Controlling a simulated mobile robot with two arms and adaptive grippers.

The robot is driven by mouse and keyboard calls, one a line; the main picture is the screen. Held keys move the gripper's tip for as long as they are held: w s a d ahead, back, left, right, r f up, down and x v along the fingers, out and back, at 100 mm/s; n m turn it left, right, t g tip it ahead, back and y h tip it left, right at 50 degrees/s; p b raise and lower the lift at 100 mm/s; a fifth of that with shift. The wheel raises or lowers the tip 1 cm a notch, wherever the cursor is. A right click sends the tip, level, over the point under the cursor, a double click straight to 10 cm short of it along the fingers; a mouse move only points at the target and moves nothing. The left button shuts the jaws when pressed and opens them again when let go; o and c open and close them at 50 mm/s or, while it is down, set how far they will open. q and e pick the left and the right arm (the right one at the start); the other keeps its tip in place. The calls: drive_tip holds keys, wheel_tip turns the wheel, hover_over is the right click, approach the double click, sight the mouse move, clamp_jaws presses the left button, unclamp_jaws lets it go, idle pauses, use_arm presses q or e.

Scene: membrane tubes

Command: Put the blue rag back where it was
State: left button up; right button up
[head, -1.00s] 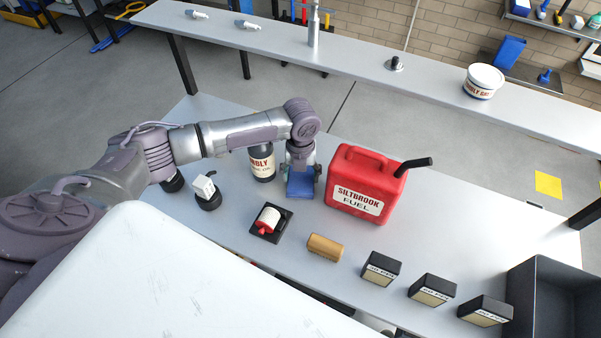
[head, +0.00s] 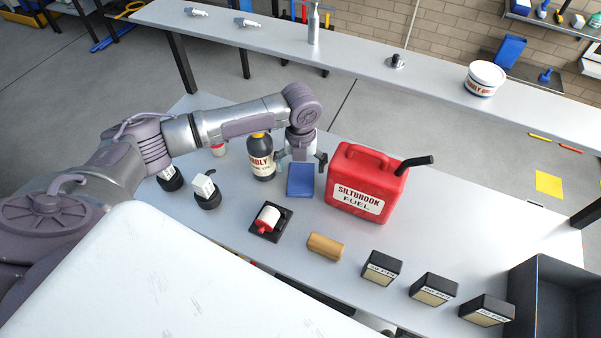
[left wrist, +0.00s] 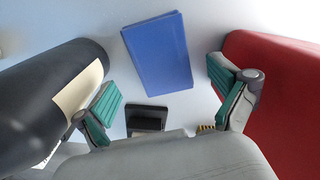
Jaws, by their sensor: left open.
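The blue rag (head: 300,181) lies flat, as a folded rectangle, on the white table between the dark bottle and the red fuel can. It also shows in the left wrist view (left wrist: 157,53), resting on the table with nothing gripping it. My left gripper (head: 302,161) is above the rag, pointing down. Its green-padded fingers (left wrist: 169,98) are spread wide and empty, with the rag between and beyond them. My right gripper is not in view.
The dark bottle (head: 262,160) stands close left of my left gripper, and the red fuel can (head: 362,185) close right. In front are a black tray (head: 262,232), a tan cylinder (head: 325,246) and several black boxes (head: 381,268). A dark bin (head: 553,290) stands at lower right.

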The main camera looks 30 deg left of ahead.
sight(301, 177)
use_arm(q)
wheel_tip(301, 177, up, 9)
drive_tip(key=b, duration=0.1)
drive_tip(key=shift+f, duration=0.15)
